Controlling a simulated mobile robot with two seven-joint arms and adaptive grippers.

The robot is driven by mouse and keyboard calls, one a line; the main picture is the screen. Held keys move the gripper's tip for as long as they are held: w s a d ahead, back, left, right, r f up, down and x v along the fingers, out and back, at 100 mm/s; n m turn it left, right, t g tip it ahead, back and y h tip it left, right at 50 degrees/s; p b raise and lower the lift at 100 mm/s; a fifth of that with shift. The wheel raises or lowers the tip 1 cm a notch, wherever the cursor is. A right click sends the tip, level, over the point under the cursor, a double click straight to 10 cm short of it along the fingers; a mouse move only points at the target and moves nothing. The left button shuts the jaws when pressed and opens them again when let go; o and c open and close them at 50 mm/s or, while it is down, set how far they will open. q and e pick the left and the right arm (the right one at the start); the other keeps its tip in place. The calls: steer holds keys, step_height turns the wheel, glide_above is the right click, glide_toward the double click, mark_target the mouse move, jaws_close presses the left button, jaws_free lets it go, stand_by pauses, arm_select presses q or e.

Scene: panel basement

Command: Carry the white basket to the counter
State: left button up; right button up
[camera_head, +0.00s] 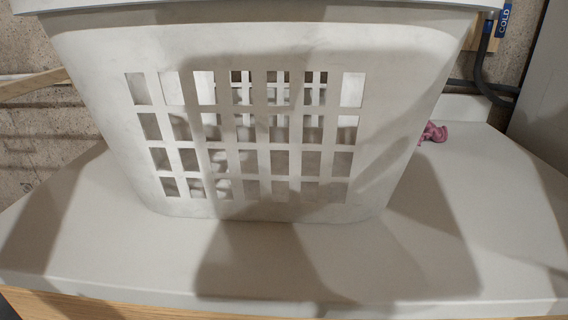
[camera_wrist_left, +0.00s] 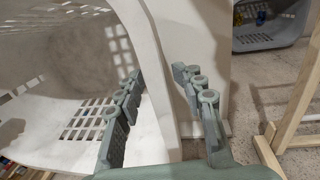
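The white basket (camera_head: 245,60) with rows of square holes fills the middle of the head view. It looks upright, and its bottom appears to rest on the pale counter (camera_head: 120,260). In the left wrist view, the white rim (camera_wrist_left: 152,90) of the basket runs between the two fingers of my left gripper (camera_wrist_left: 160,80). One finger is inside the basket and the other outside, with gaps visible between fingers and rim. The left gripper looks open around the rim. Neither gripper shows in the head view, and my right gripper is not in view.
A small pink object (camera_head: 434,132) lies on the counter behind the basket's right side. A dark pipe (camera_head: 484,60) and a blue COLD label (camera_head: 505,19) are at the back right. The left wrist view shows a grey bin (camera_wrist_left: 270,38) and a wooden frame (camera_wrist_left: 297,100) at right.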

arm_select(q)
steer(key=shift+a+r, duration=0.15)
steer(key=shift+r, duration=0.95)
steer(key=shift+a+r, duration=0.2)
steer(key=shift+r, duration=0.95)
steer(key=shift+a+r, duration=0.15)
steer(key=shift+r, duration=0.95)
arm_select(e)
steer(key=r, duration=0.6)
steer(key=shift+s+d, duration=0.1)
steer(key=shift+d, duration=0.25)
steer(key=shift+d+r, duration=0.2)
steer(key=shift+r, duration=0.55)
